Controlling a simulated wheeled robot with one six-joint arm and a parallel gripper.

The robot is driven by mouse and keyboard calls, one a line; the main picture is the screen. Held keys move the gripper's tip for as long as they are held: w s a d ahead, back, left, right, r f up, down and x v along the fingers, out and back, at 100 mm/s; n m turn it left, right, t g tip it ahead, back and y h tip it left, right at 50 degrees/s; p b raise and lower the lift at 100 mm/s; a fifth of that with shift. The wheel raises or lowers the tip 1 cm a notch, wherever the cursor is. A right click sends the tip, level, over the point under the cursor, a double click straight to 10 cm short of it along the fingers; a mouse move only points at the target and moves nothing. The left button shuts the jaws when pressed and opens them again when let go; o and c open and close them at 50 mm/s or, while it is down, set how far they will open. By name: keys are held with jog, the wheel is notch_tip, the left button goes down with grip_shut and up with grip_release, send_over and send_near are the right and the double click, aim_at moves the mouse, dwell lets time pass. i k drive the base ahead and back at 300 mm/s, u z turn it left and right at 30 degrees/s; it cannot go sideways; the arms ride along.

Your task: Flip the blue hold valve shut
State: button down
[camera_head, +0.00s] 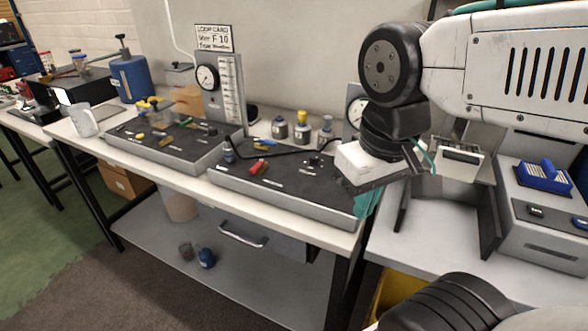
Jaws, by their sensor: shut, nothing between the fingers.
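My gripper (362,178) is at the right end of the right-hand black-topped panel (290,193). It is shut and empty, and its fingers are small and hard to make out. A red lever or handle (258,166) lies on that panel, with a small dark blue upright part (229,152) at its left edge, both well to the left of my gripper. I cannot tell whether that dark blue part is the hold valve or how its lever is set. My arm and gripper hide the panel's right end.
A second panel (165,146) with yellow and green parts stands to the left. A gauge board (222,95) and several small bottles (302,130) stand behind. A white mug (84,120) and a blue cylinder (131,78) are far left. A grey unit (540,225) with a blue part (545,175) stands right.

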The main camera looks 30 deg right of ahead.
aim_at(262, 140)
jog(key=z, duration=0.85)
jog(key=k, duration=0.65)
jog(key=u, duration=0.7)
jog(key=i, duration=0.85)
jog(key=z, duration=0.15)
